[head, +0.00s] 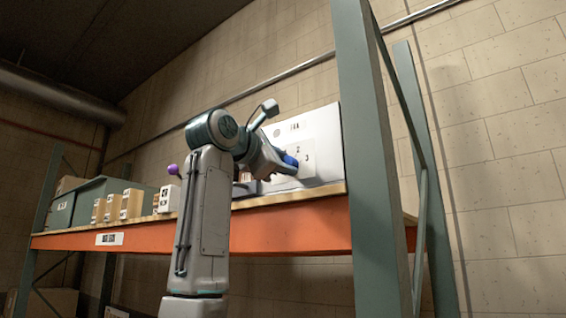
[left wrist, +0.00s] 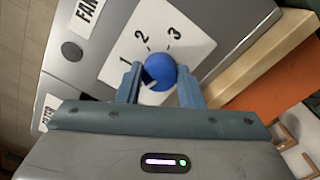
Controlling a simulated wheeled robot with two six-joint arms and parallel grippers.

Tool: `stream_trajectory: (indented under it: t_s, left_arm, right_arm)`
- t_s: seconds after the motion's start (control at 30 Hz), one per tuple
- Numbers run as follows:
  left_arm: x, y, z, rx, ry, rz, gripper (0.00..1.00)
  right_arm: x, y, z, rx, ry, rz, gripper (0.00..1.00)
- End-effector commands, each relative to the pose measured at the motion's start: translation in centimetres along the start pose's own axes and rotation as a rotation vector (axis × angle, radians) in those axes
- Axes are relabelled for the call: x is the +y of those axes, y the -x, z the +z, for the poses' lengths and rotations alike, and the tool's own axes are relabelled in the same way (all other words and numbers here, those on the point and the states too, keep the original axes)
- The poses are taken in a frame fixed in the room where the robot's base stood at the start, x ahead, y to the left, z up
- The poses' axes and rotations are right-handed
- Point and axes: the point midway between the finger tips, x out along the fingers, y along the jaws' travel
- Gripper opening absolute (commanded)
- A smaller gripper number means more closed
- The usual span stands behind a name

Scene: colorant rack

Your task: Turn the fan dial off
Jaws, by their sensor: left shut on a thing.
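The fan dial is a round blue knob (left wrist: 160,72) on a white plate (left wrist: 187,30) printed 1, 2 and 3. The plate is on a grey box labelled FAN (left wrist: 88,12). A small pale mark shows at the knob's lower left, near one finger. My left gripper (left wrist: 160,76) is shut on the knob, one finger on each side. Any marking under the fingers is hidden. In the head view the knob (head: 291,160) shows partly behind my left gripper (head: 282,162), on the front of the pale box (head: 325,130). My right gripper is not in view.
The box stands on a shelf with an orange beam (head: 290,229), close to a green upright (head: 366,120) on its right. To the left are small boxes (head: 131,203), a purple-knobbed thing (head: 173,169) and a grey-green bin (head: 88,203).

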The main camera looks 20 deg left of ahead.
Motion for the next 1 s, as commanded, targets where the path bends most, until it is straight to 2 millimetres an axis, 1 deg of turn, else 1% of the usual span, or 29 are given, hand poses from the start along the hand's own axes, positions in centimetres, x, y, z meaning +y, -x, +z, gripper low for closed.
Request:
stream_trajectory:
  t_s: [0.03, 0.1, 0.13, 0.37, 0.47, 0.57, 0.67, 0.8, 0.9, 1.0]
  left_arm:
    - [-0.2, -0.1, -0.1, 0.002, 0.002, -0.006, 0.38]
    - [-0.2, -0.1, -0.1, 0.002, 0.001, -0.005, 0.51]
    - [-0.2, -0.1, -0.1, 0.002, 0.001, -0.005, 0.56]
    - [-0.1, -0.1, -0.1, 0.001, 0.0, -0.003, 0.56]
    - [-0.1, 0.3, -0.1, 0.001, 0.0, -0.001, 0.56]
    - [-0.3, 1.4, -0.2, 0.001, -0.001, 0.001, 0.56]
    - [-0.4, 3.2, -0.3, 0.001, -0.001, 0.002, 0.56]
    - [-0.4, 6.2, -0.4, 0.001, 0.0, 0.002, 0.56]
    - [-0.4, 8.1, -0.3, 0.001, -0.001, 0.0, 0.56]
    - [-0.3, 9.5, -0.3, 0.0, 0.0, -0.001, 0.56]
  right_arm:
    - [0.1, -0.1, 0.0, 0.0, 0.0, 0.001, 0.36]
    - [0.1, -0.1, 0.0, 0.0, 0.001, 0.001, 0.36]
    - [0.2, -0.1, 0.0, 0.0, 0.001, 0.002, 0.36]
    - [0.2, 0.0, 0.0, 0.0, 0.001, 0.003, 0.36]
    - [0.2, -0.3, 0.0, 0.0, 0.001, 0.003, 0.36]
    - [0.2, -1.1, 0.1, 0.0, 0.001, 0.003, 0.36]
    - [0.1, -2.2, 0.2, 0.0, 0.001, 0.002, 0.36]
    - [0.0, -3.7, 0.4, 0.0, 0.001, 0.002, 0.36]
    - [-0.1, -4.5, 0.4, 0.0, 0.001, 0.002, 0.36]
    - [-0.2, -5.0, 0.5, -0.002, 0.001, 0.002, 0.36]
